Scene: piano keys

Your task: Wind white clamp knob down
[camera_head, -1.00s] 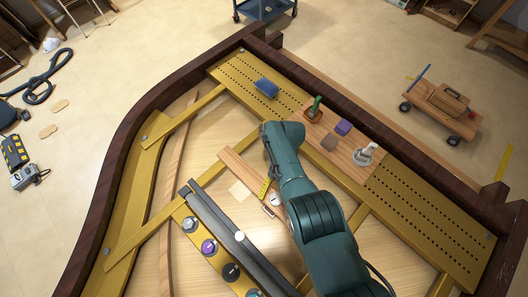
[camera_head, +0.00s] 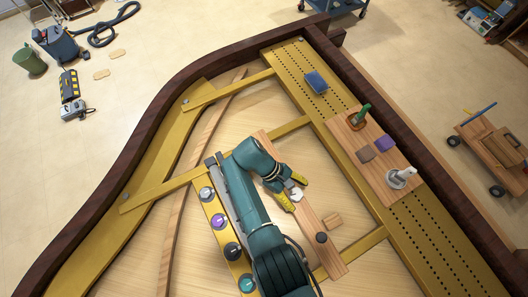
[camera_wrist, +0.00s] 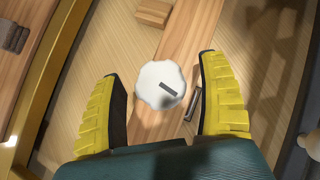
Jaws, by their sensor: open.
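The white clamp knob (camera_wrist: 160,84) is a rounded, scalloped disc with a dark slot-like mark on top. It sits over a wooden bar (camera_wrist: 182,35). My gripper (camera_wrist: 158,70) is open, with one yellow finger to each side of the knob in the wrist view. Gaps show between the knob and both fingers. I cannot tell whether the fingertips are level with the knob or above it. In the head view the knob (camera_head: 297,194) shows between the yellow fingers, and my arm covers part of the bar.
A small metal pin (camera_wrist: 191,105) lies right of the knob. A rail with several coloured knobs, among them a purple one (camera_head: 218,220), runs left of my arm. Wooden blocks (camera_head: 332,221) and a dark knob (camera_head: 321,238) are on or near the bar. Yellow struts (camera_head: 352,251) cross nearby.

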